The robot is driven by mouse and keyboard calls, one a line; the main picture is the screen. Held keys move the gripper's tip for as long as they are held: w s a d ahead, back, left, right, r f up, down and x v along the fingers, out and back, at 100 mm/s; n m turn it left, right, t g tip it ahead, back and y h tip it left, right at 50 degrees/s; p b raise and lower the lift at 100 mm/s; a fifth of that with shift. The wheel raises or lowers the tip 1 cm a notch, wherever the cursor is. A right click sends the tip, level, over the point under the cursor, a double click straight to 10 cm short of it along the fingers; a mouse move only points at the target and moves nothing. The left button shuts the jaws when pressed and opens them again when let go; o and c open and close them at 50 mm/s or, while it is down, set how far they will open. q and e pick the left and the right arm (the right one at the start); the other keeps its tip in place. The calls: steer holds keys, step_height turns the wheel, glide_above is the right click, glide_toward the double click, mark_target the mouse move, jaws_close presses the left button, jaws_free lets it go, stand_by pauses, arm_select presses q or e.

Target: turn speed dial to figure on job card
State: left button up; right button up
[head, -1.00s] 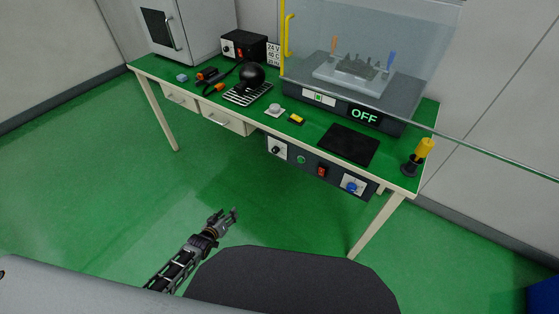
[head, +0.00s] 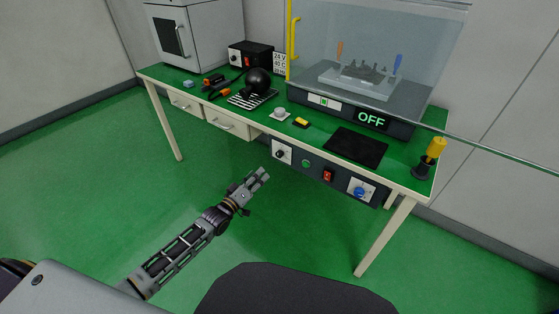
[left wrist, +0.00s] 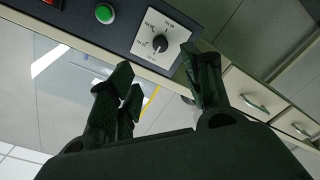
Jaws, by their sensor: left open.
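A black dial (head: 281,154) sits on a white plate at the left of the control panel under the table's front edge. In the left wrist view the dial (left wrist: 160,44) shows close up, its scale marks too small to read. A blue dial (head: 361,191) is at the panel's right end; I cannot tell which is the speed dial. The job card (head: 280,63) stands at the back; it reads 24 V and 40 C, with a lower line unclear. My left gripper (head: 261,181) is open and empty, below and left of the black dial, apart from it; its fingers (left wrist: 160,85) show too. My right gripper is out of view.
A green button (head: 306,163) and a red switch (head: 328,175) are between the dials. Drawers (head: 230,121) lie left of the panel. A clear guard (head: 375,45) with an OFF display stands on the table. The floor before the table is clear.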

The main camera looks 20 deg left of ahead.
arm_select(q)
steer(key=shift+w, duration=0.15)
steer(key=b, duration=0.2)
glide_toward(278, 156)
steer(key=shift+w, duration=1.35)
steer(key=shift+w+d+r, duration=0.1)
steer(key=shift+w+d, duration=0.35)
steer(key=shift+w, duration=0.2)
steer(key=shift+w+d, duration=0.45)
steer(key=shift+w, duration=0.2)
steer(key=shift+b+x, duration=0.35)
steer(key=shift+x, duration=0.9)
steer(key=shift+w+d, duration=0.15)
steer(key=shift+w, duration=0.35)
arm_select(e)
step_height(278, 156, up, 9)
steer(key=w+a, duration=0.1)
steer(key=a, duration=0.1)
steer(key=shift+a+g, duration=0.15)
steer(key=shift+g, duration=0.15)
